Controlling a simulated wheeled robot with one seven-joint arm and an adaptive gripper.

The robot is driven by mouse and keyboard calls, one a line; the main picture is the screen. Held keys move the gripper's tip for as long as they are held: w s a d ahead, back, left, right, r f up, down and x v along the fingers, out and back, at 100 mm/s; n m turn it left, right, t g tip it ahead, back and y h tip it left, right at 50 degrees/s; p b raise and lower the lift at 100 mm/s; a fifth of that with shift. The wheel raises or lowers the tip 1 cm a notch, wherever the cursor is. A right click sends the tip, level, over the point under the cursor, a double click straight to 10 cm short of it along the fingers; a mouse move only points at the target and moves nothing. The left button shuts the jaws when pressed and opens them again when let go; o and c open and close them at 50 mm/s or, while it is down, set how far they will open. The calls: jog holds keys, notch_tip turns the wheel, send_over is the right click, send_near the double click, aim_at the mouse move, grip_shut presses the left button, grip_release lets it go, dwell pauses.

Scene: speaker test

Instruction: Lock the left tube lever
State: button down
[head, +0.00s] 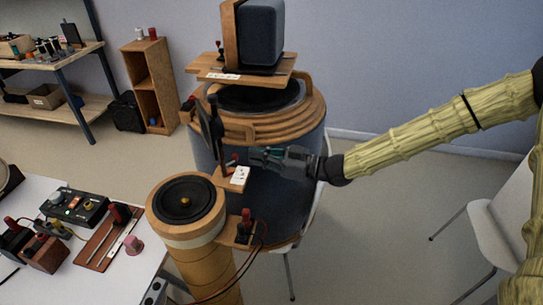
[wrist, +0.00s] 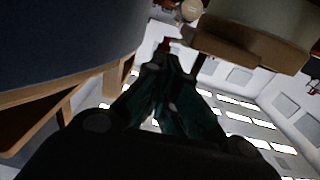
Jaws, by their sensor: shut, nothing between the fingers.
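A large blue tube (head: 268,200) with wooden rings stands in the middle of the head view. A shorter wooden tube (head: 208,262) with a black speaker on top stands to its left, nearer me. A small red-tipped lever (head: 232,160) sits by a wooden bracket with a white label (head: 240,176) between the tubes. Which lever the task means is not clear. My gripper (head: 252,155) is shut and empty, with its tips just right of that lever; contact cannot be told. In the wrist view the closed fingers (wrist: 158,62) point toward a small red part (wrist: 168,42).
A black upright panel (head: 211,130) stands close left of my gripper. Another red-handled lever (head: 246,222) with wires is on the wooden tube's right side. A white table (head: 55,190) with electrical gear is at left. A white chair (head: 495,235) is at right.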

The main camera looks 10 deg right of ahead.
aim_at(247, 151)
jog(key=shift+p+x, duration=0.4)
jog(key=shift+x, duration=1.1)
jog(key=shift+w, duration=0.1)
jog(key=shift+w+a+f+b, duration=0.2)
jog(key=shift+w+b, duration=0.35)
jog(key=shift+b, duration=0.45)
jog(key=shift+w+a+r, duration=0.1)
jog(key=shift+w, duration=0.2)
jog(key=shift+d+r, duration=0.1)
jog(key=shift+d, duration=0.1)
